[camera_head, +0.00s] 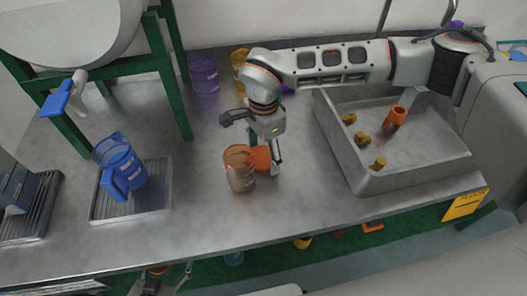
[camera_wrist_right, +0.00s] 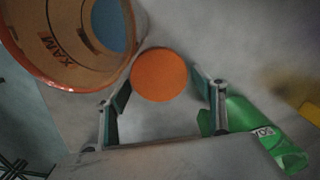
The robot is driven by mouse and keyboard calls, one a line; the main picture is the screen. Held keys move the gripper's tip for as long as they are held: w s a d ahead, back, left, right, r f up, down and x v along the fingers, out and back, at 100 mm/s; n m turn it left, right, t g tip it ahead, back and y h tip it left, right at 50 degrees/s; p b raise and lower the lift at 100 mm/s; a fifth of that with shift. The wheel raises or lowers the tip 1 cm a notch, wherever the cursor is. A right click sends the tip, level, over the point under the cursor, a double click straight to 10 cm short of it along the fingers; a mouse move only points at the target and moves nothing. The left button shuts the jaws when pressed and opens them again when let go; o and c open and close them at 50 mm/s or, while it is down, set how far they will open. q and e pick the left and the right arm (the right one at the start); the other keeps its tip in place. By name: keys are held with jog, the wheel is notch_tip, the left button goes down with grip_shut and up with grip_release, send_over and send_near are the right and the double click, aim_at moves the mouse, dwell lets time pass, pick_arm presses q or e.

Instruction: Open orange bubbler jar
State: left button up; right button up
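The orange bubbler jar (camera_head: 240,178), see-through with an orange rim, stands upright on the metal worktop, an orange part (camera_head: 262,157) at its right side. My right gripper (camera_head: 272,160) reaches down over this part. In the right wrist view my right gripper (camera_wrist_right: 161,88) has a finger on each side of a round orange end (camera_wrist_right: 160,75). The fingertips are close to its edges, and contact cannot be made out. The jar's rim (camera_wrist_right: 82,82) fills the upper left there. My left gripper (camera_head: 167,281) is partly in view at the bottom edge, its fingers apart.
A grey tray (camera_head: 350,165) with orange and yellow pieces lies right. A blue jug (camera_head: 125,165) stands on a metal tray (camera_head: 102,215) left, near a green-framed stand (camera_head: 160,75). Purple (camera_head: 203,75) and yellow (camera_head: 239,65) vessels stand behind. The worktop before the jar is clear.

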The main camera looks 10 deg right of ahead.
aim_at(263, 156)
jog(key=shift+r, duration=0.1)
notch_tip(263, 156, up, 12)
dwell(0.7)
